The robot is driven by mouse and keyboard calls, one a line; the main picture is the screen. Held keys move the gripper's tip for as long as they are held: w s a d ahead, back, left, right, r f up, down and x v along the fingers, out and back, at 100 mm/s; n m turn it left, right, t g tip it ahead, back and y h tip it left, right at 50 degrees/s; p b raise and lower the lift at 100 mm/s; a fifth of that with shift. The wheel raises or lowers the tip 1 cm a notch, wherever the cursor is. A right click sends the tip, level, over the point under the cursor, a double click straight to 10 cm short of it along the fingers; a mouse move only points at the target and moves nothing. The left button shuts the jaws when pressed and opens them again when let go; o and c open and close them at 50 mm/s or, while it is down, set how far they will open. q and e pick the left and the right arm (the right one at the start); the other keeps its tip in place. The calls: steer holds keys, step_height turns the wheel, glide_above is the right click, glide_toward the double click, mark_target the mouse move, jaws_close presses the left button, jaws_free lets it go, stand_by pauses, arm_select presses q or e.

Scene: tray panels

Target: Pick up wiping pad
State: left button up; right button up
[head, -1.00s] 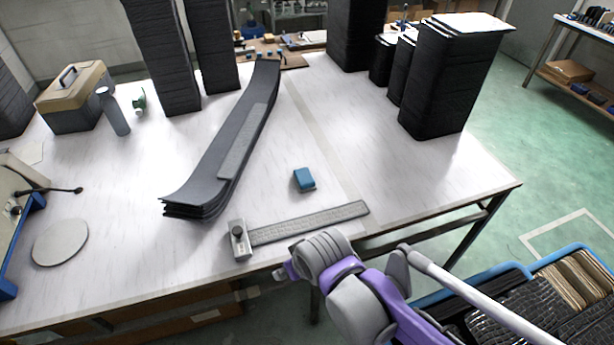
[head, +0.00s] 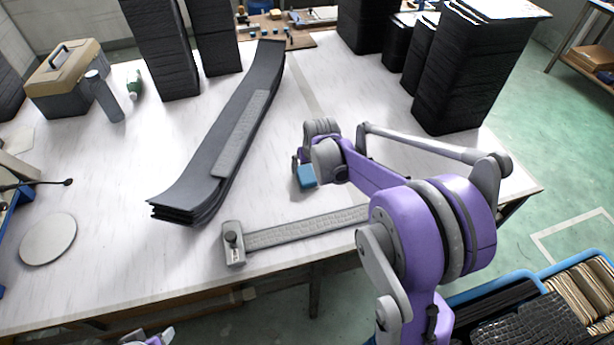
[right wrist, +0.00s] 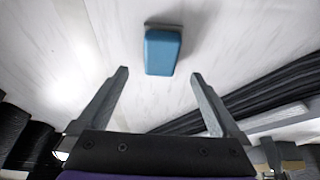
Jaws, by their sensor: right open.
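The wiping pad is a small blue block (head: 307,177) on the white table, partly hidden by my right arm in the head view. In the right wrist view the pad (right wrist: 162,52) lies just beyond the fingertips, about centred between them. My right gripper (right wrist: 160,74) is open and empty, its two fingers spread wider than the pad. In the head view it is over the table at the pad, with its jaws mostly hidden by the wrist. A small purple and grey part of my left arm shows at the bottom edge; its jaws cannot be made out.
A grey ruler-like bar with an end block (head: 234,243) lies near the front edge. Long dark curved panels (head: 215,150) lie left of the pad. Tall black stacks (head: 470,70) stand at the back right. A grey round disc (head: 48,238) lies at the left.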

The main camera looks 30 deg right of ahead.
mark_target(306, 175)
steer(key=x, duration=0.7)
steer(key=shift+a+f, duration=0.1)
steer(key=shift+s, duration=0.1)
steer(key=c, duration=1.4)
